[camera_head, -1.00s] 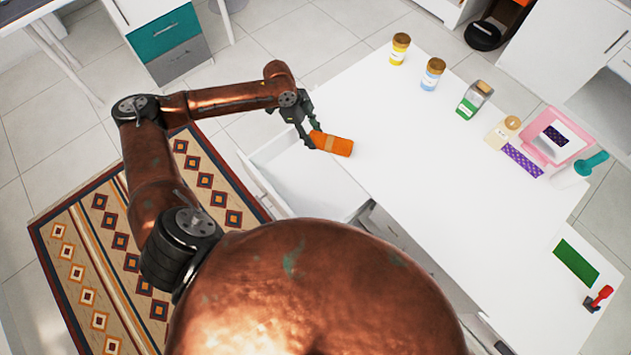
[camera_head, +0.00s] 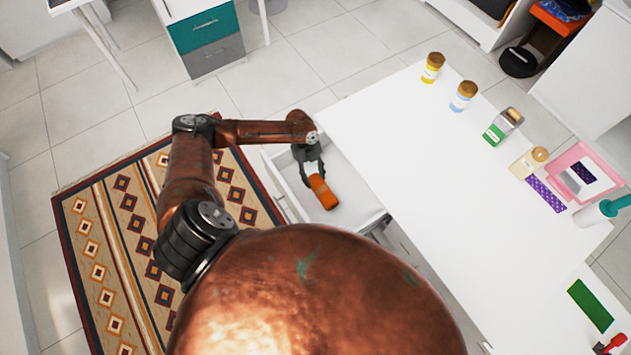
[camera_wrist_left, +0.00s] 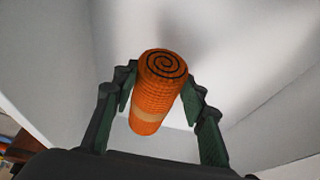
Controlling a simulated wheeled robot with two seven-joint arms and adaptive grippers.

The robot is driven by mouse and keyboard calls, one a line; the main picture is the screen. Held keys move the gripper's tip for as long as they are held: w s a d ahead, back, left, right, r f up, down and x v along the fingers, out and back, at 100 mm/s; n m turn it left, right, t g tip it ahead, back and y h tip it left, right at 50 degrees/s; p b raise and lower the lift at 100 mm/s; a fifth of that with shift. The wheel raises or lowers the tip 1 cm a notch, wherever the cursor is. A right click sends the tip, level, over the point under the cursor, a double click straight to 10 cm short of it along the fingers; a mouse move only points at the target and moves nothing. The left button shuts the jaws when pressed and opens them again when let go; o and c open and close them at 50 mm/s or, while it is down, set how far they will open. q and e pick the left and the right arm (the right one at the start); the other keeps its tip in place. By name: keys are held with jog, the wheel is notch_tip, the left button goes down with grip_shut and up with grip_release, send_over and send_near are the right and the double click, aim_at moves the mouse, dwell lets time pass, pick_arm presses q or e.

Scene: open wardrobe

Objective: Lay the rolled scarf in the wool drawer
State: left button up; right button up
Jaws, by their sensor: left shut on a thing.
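The rolled scarf (camera_head: 322,191) is an orange knitted roll. In the left wrist view the scarf (camera_wrist_left: 156,95) shows a dark spiral on its end and a pale band. My left gripper (camera_head: 314,176) is shut on it, with a finger on each side of the roll in the left wrist view (camera_wrist_left: 160,92). An open white drawer (camera_head: 359,213) juts out from under the white table, and the gripper and scarf are over or inside it. I cannot tell whether the scarf touches the drawer floor. No label on the drawer is visible. My right gripper is not in view.
The white table (camera_head: 440,180) has clear room in its middle. Along its far side stand a yellow jar (camera_head: 432,68), a blue jar (camera_head: 463,96), a green-labelled container (camera_head: 503,127) and a pink case (camera_head: 582,173). A patterned rug (camera_head: 110,270) lies beside the drawer.

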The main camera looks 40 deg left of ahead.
pick_arm(q)
jog(key=shift+f, duration=1.65)
jog(key=shift+f+b, duration=0.15)
jog(key=shift+b, duration=0.15)
jog(key=o, duration=1.2)
jog(key=shift+c, duration=0.2)
jog(key=shift+r, duration=0.2)
jog(key=v, duration=1.2)
jog(key=shift+p, duration=0.4)
